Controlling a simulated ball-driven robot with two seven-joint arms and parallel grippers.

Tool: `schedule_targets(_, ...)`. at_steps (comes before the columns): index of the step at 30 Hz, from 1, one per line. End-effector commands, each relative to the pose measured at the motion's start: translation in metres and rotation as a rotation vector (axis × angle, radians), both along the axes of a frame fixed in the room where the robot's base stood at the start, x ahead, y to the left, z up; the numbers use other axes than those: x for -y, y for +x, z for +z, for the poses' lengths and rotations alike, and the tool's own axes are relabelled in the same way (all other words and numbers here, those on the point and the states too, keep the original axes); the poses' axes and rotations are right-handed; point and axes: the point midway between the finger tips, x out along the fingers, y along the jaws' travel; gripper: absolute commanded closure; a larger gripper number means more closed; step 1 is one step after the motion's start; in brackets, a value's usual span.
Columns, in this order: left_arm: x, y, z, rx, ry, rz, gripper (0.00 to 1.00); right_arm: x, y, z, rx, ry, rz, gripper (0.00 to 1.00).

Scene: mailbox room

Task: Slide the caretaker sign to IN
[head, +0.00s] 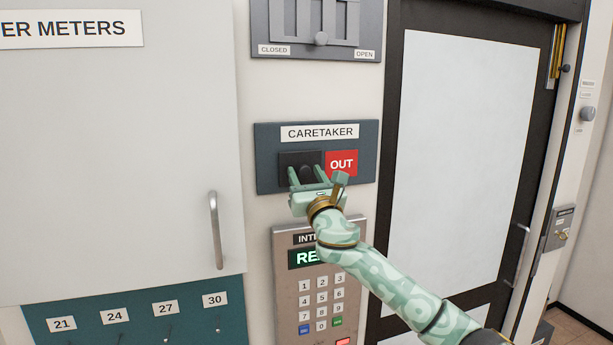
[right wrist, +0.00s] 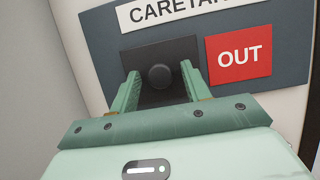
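The caretaker sign (head: 263,160) is a dark blue-grey plate on the wall with a white CARETAKER label. A red OUT field (head: 342,163) shows at its right; a black slider plate with a round black knob (right wrist: 160,77) covers the left part. No IN text is visible. My right gripper (head: 306,172) is in front of the slider. In the right wrist view its two green fingers (right wrist: 160,84) are open, one on each side of the knob; I cannot tell whether they touch it. My left gripper is in neither view.
A vent panel (head: 259,36) with a CLOSED/OPEN slider is above. An intercom keypad (head: 287,270) is just below the sign. A grey cabinet door (head: 120,160) with a metal handle (head: 215,230) is left, numbered key hooks (head: 90,335) below it. A black-framed door (head: 460,150) is right.

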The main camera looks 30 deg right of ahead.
Motion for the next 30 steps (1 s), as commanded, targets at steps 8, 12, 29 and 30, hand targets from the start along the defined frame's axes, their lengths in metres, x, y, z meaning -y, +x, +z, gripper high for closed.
schedule_targets(8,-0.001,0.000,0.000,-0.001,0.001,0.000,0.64,0.001,0.000,0.000,0.000,0.000,-0.001,1.00)
schedule_targets(12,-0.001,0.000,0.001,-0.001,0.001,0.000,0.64,0.016,-0.004,0.000,-0.002,-0.003,-0.006,1.00)
schedule_targets(29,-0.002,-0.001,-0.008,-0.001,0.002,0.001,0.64,0.112,-0.027,-0.001,-0.001,0.000,-0.002,1.00)
schedule_targets(30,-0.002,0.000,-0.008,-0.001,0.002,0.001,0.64,0.112,-0.027,0.000,-0.001,0.000,-0.002,1.00)
